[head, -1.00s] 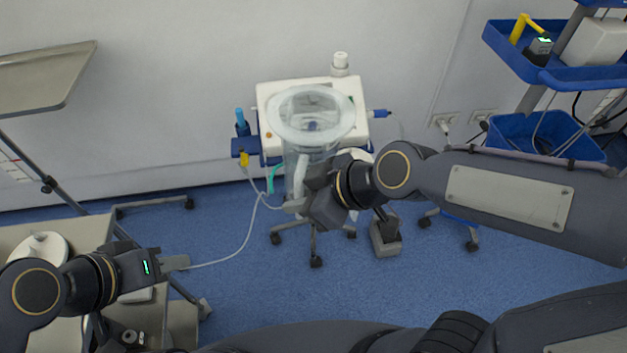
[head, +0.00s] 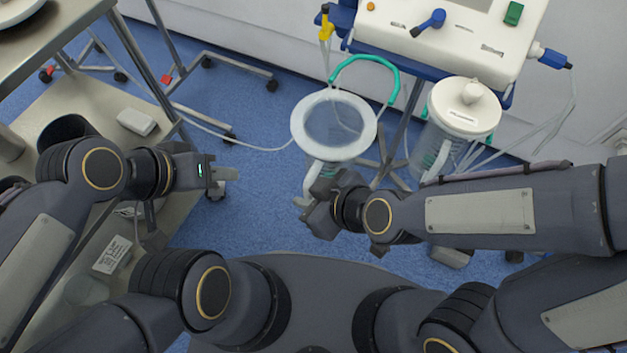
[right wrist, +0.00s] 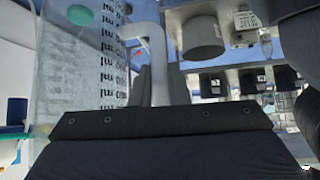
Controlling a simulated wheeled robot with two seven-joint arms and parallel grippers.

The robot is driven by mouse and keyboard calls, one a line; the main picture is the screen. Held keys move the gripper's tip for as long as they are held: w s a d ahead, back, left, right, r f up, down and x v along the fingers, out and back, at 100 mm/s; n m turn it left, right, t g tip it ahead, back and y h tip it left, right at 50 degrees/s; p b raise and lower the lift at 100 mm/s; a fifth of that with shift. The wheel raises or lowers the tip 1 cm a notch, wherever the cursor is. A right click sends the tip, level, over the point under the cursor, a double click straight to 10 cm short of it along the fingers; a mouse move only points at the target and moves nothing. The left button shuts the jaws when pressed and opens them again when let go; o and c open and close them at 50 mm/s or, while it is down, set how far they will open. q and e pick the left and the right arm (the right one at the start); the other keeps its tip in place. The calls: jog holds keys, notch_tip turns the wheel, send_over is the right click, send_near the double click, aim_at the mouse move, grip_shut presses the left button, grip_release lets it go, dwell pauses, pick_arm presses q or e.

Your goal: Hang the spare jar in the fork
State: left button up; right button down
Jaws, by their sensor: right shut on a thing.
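The spare jar (head: 301,128) is a clear, open-topped cup with a wide white rim. My right gripper (head: 312,200) is shut on its white handle, on the jar's near side. In the right wrist view the handle (right wrist: 158,65) runs down behind the gripper body, beside the jar's clear wall (right wrist: 75,80) with black scale marks. A teal U-shaped loop (head: 366,60), apparently the fork, juts from below the white suction unit, just beyond the jar. The jar's rim appears close to the loop; contact cannot be told. My left gripper (head: 220,181) is beside the left cart, apparently empty.
The white unit (head: 455,40) has a blue rail and cables. A second, lidded jar (head: 462,108) hangs at its right. A steel cart (head: 45,75) stands at the left. Blue floor (head: 255,200) lies open between the cart and the jar.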

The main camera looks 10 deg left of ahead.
jog(key=shift+w+d+f, duration=0.1)
jog(key=shift+f, duration=0.3)
jog(key=shift+w+d+f+b, duration=0.1)
jog(key=shift+w+d+b, duration=0.45)
jog(key=shift+w, duration=0.7)
jog(key=shift+w+d+f+b, duration=0.2)
jog(key=shift+w+b, duration=0.55)
jog(key=shift+w, duration=0.45)
jog(key=shift+w+d+f+b, duration=0.1)
jog(key=shift+w+d+b, duration=0.45)
jog(key=shift+w, duration=0.7)
jog(key=shift+w+d+b, duration=0.15)
jog(key=shift+w+d, duration=0.05)
jog(key=shift+w, duration=0.55)
jog(key=shift+w+d+b, duration=0.15)
jog(key=shift+w+b, duration=0.05)
jog(key=shift+w, duration=0.5)
jog(key=shift+w+d+b, duration=0.15)
jog(key=shift+w+d, duration=0.05)
jog(key=shift+w, duration=0.55)
jog(key=shift+w+d+f, duration=0.1)
jog(key=shift+w+d, duration=0.2)
jog(key=shift+w, duration=0.65)
jog(key=shift+w+d, duration=0.3)
jog(key=shift+w, duration=0.65)
jog(key=shift+w+d+f+b, duration=0.15)
jog(key=shift+w+f+b, duration=0.15)
jog(key=shift+f+b, duration=0.55)
jog(key=shift+r, duration=0.1)
